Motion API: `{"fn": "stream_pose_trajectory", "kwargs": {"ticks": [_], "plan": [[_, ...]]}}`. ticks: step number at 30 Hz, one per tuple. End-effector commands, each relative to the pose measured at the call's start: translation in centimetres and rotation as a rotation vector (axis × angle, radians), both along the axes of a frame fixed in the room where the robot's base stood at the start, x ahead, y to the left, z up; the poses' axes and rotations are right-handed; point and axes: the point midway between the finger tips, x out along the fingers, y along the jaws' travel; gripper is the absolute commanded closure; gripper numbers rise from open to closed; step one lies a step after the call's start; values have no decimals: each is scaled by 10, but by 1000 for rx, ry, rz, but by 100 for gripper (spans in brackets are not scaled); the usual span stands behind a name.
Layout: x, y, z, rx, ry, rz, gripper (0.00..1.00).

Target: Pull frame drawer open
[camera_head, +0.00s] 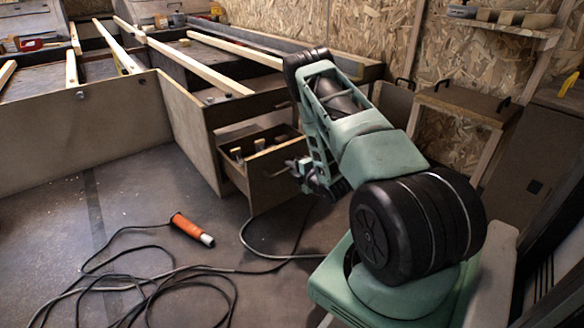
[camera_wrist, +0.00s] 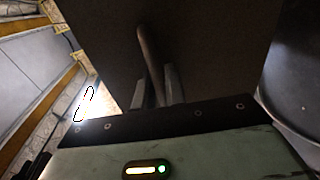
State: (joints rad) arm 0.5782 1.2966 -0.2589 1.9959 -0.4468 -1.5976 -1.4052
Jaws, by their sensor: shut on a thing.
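The frame drawer (camera_head: 262,186) is a brown wooden box under the right end of the wooden frame (camera_head: 190,135). It stands partly out of its opening, with a few small light pieces inside. My gripper (camera_head: 297,168) is at the right part of the drawer's front face. In the wrist view, the dark drawer front (camera_wrist: 215,45) fills the upper middle. A bar handle (camera_wrist: 150,50) runs down from it between the two fingers of my gripper (camera_wrist: 156,82), which are shut on it. The handle's lower end is hidden by my gripper.
An orange lamp (camera_head: 190,228) and looped black cable (camera_head: 150,285) lie on the floor left of my base. Light wooden beams (camera_head: 205,72) lie across the frame top. The floor before the frame's left part is clear.

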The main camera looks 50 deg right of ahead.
Motion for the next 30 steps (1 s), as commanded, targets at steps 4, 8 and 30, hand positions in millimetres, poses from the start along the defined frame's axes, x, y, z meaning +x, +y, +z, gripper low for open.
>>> {"fn": "stream_pose_trajectory", "kwargs": {"ticks": [4,8,30], "plan": [[0,0,0,0,0,-1,100],[0,0,0,0,0,-1,100],[-40,9,12,2,5,-2,70]]}}
